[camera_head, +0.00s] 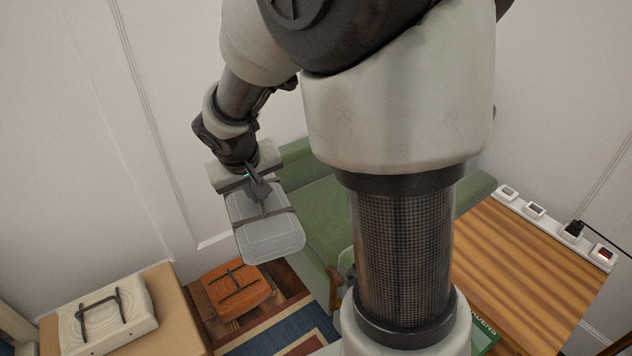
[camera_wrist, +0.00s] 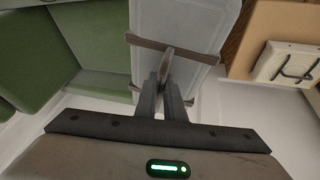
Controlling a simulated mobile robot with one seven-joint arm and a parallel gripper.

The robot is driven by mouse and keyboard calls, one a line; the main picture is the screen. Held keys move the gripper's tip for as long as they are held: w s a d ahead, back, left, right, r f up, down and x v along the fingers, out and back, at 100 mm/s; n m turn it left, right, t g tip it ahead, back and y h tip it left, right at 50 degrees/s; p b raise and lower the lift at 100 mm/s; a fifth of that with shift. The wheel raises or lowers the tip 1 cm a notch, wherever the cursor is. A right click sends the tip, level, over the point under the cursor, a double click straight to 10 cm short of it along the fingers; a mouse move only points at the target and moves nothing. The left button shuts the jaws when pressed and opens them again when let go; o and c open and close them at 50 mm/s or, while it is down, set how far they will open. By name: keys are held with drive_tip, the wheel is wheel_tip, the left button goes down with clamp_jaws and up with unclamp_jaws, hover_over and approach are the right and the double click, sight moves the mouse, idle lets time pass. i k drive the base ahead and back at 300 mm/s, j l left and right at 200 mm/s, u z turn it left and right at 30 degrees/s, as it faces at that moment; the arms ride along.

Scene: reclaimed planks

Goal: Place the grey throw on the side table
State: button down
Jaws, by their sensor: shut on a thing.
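The grey throw (camera_head: 270,238) is a folded, pale grey bundle with dark straps and a handle. My gripper (camera_head: 262,192) is shut on its handle and holds it up in the air, left of the green sofa. In the wrist view the throw (camera_wrist: 185,22) hangs beyond my gripper (camera_wrist: 164,88), its straps crossing it. A tan, flat-topped piece (camera_head: 168,300) stands at the lower left with a cream strapped bundle (camera_head: 105,315) on it. A striped wooden tabletop (camera_head: 520,265) is at the right. I cannot tell which of these is the side table.
The green sofa (camera_head: 318,205) stands along the wall behind my arm. An orange strapped bundle (camera_head: 236,288) lies low, beside a striped rug (camera_head: 285,325). A power strip (camera_head: 570,232) edges the wooden tabletop, whose visible middle is clear. My arm hides the centre.

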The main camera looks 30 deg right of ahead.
sight(504, 271)
drive_tip(key=k+j, duration=0.3)
drive_tip(key=k, duration=0.15)
drive_tip(key=k+l+z, duration=0.2)
drive_tip(key=k, duration=0.6)
drive_tip(key=k+l+z, duration=0.1)
drive_tip(key=l, duration=0.25)
drive_tip(key=k+l, duration=0.2)
drive_tip(key=l, duration=0.2)
drive_tip(key=i+l+z, duration=0.1)
drive_tip(key=l, duration=0.55)
